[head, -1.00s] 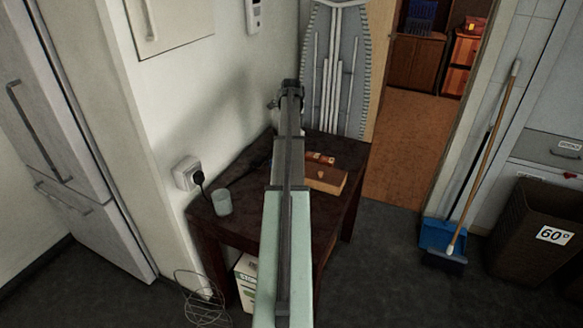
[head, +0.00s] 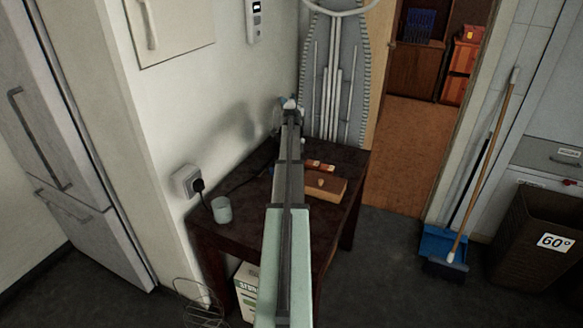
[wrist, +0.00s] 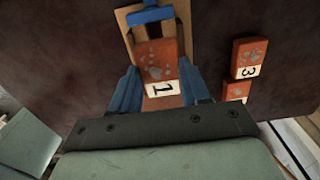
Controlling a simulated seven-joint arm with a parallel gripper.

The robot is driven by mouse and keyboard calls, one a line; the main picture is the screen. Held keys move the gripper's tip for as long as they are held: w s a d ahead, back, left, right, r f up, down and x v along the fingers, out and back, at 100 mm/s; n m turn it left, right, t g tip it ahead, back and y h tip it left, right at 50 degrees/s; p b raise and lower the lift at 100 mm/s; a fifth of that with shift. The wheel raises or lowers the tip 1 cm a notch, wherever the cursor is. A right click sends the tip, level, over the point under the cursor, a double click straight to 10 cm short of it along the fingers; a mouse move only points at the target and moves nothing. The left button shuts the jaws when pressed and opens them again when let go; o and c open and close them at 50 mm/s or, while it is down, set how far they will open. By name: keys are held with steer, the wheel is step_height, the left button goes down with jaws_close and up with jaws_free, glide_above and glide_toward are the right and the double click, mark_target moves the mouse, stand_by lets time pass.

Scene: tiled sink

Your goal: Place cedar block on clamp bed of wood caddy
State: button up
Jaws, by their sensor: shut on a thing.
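The cedar block (wrist: 160,62), reddish-brown with a white label reading 1, lies between the blue fingers of my gripper (wrist: 159,72) in the wrist view. My gripper is shut on it. A light wood caddy (wrist: 127,28) with a blue clamp bar (wrist: 150,15) lies just beyond and partly beneath the block. I cannot tell whether the block touches the caddy's bed. In the head view, the far end of my arm (head: 291,108) is over the back of the dark table; the held block and fingers cannot be made out there.
Another reddish block (wrist: 249,58) labelled 3 and a partly hidden one (wrist: 236,91) lie to the right on the dark table (head: 252,215). An ironing board (head: 335,80) leans behind the table.

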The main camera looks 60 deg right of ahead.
steer(key=shift+f, duration=0.85)
steer(key=shift+f, duration=0.1)
steer(key=o, duration=1)
steer(key=shift+o, duration=0.2)
step_height(320, 180, up, 12)
steer(key=shift+a, duration=0.1)
